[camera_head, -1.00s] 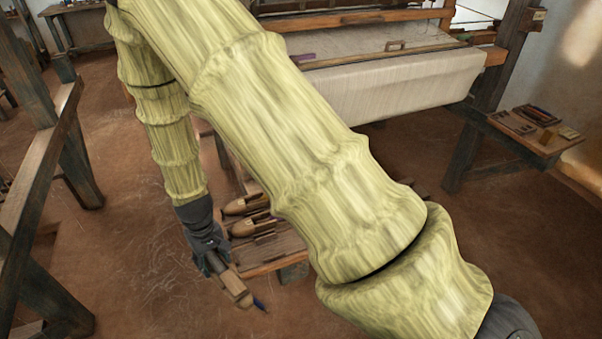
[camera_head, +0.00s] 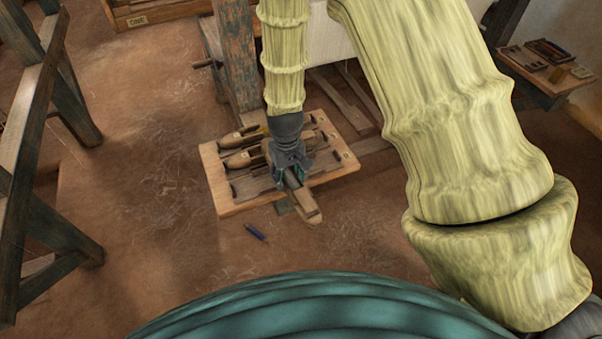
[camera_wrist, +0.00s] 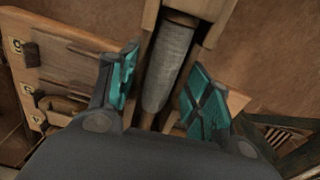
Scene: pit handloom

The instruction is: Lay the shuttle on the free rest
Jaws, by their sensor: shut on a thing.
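My gripper (camera_head: 289,178) is shut on a wooden shuttle (camera_head: 307,206), over the front part of a low wooden board (camera_head: 221,194). The shuttle's near end sticks out past the board's front edge. I cannot tell whether it touches the board. In the wrist view the shuttle (camera_wrist: 148,22) runs between my two teal finger pads (camera_wrist: 163,92), with a grey bobbin (camera_wrist: 168,68) in its slot. Two other shuttles, one behind (camera_head: 240,137) and one in front (camera_head: 243,158), lie on the board's left part.
A small blue object (camera_head: 256,232) lies on the floor in front of the board. The loom post (camera_head: 236,65) rises behind the board. A wooden frame (camera_head: 52,225) stands at left. A side shelf with tools (camera_head: 548,72) is at far right. The floor between is open.

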